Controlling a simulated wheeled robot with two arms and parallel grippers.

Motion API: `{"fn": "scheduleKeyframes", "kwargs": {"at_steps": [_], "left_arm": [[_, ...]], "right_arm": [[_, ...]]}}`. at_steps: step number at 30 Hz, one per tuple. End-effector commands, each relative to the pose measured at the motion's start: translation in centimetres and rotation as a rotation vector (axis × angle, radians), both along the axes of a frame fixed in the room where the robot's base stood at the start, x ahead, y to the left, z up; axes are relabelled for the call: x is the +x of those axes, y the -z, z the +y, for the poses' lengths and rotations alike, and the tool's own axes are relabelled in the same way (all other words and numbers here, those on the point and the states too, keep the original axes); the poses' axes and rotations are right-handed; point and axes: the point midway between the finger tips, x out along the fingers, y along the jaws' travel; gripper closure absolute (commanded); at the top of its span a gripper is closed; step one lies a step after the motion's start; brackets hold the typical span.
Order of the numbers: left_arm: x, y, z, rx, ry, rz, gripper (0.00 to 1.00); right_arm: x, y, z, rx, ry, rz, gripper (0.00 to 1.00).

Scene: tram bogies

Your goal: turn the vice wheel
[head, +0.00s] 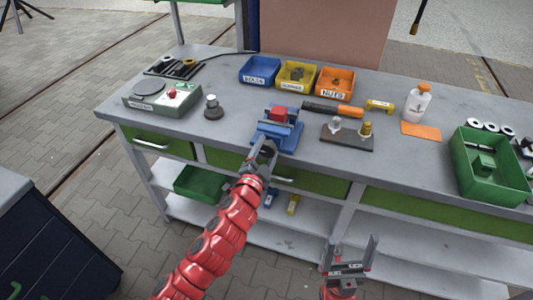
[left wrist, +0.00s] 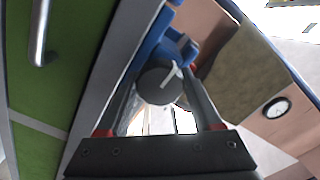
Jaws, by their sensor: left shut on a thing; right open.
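The blue vice (head: 288,137) stands at the front edge of the workbench, with a red block (head: 279,114) in its jaws. The vice wheel (left wrist: 158,84) shows in the left wrist view as a dark grey disc with a pale bar across its face. My left gripper (head: 263,152) reaches the front of the vice and is shut on the wheel, one finger on each side; it also shows in the left wrist view (left wrist: 160,100). In the head view the gripper mostly hides the wheel. My right gripper (head: 350,252) is open and empty, in front of the bench.
Behind the vice stand blue (head: 260,70), yellow (head: 296,75) and orange (head: 334,82) bins. A dark block with fittings (head: 346,138) and an orange-handled tool (head: 333,109) lie to its right. A green crate (head: 462,185) stands at far right.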

Motion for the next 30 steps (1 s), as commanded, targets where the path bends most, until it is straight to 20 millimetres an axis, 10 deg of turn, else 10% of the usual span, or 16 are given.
{"fn": "scheduleKeyframes", "kwargs": {"at_steps": [28,29,30], "left_arm": [[0.0,-0.08,-0.04,0.196,0.001,-0.064,0.9],[0.0,-0.08,-0.04,0.196,0.001,-0.064,0.32],[0.0,-0.08,-0.04,0.195,0.001,-0.064,0.25]], "right_arm": [[0.0,0.78,0.0,0.0,0.0,0.0,0.14],[0.0,0.77,0.0,0.0,0.0,0.0,0.14],[0.0,0.77,0.0,0.0,0.0,0.0,0.14]]}}
